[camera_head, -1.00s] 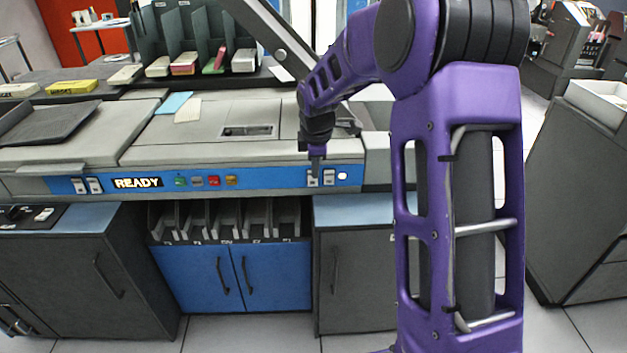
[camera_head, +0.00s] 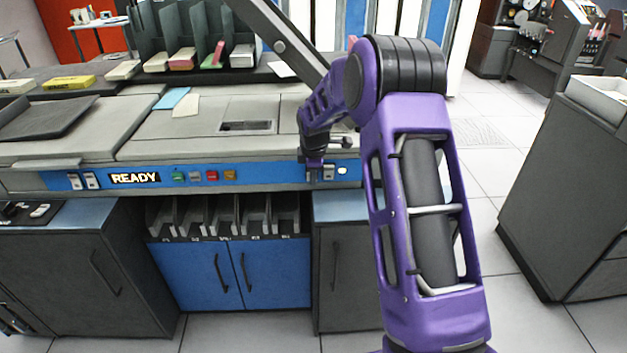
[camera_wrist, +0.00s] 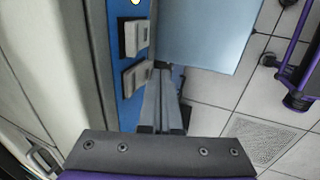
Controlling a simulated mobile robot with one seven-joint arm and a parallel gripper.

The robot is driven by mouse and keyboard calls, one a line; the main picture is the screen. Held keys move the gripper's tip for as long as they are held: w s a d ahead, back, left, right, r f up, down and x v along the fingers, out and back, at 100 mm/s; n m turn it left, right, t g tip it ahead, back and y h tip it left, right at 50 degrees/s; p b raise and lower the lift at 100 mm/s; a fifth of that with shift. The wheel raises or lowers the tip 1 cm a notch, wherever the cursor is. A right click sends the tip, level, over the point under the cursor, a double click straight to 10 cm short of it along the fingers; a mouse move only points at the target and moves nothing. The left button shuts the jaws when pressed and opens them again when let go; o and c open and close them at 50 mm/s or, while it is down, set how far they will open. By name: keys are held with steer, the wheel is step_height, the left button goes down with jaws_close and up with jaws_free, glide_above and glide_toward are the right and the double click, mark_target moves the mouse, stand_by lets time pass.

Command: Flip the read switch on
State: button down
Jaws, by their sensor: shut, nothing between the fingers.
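Two pale rocker switches sit on the blue control strip of the machine. In the wrist view one switch (camera_wrist: 136,37) is farther up and the other (camera_wrist: 134,79) is beside my gripper. Their labels are not readable, so I cannot tell which is the read switch. My gripper (camera_wrist: 161,75) is shut and empty, its fingertips close to the nearer switch; contact cannot be told. In the head view my gripper (camera_head: 314,176) is at the strip and mostly covers the left switch of this pair. The right switch (camera_head: 328,173) shows beside it.
A lit round lamp (camera_head: 342,170) is right of the switches. Farther left on the strip are coloured buttons (camera_head: 203,176), a READY sign (camera_head: 134,178) and another switch pair (camera_head: 82,181). A blue-topped cabinet (camera_head: 335,207) stands below the strip. Tiled floor is open to the right.

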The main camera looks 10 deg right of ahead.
steer(key=shift+w, duration=0.15)
steer(key=shift+w+f, duration=0.15)
steer(key=shift+w, duration=0.1)
steer(key=shift+p, duration=0.3)
steer(key=shift+r+p, duration=0.5)
steer(key=shift+r, duration=0.35)
steer(key=shift+s, duration=0.1)
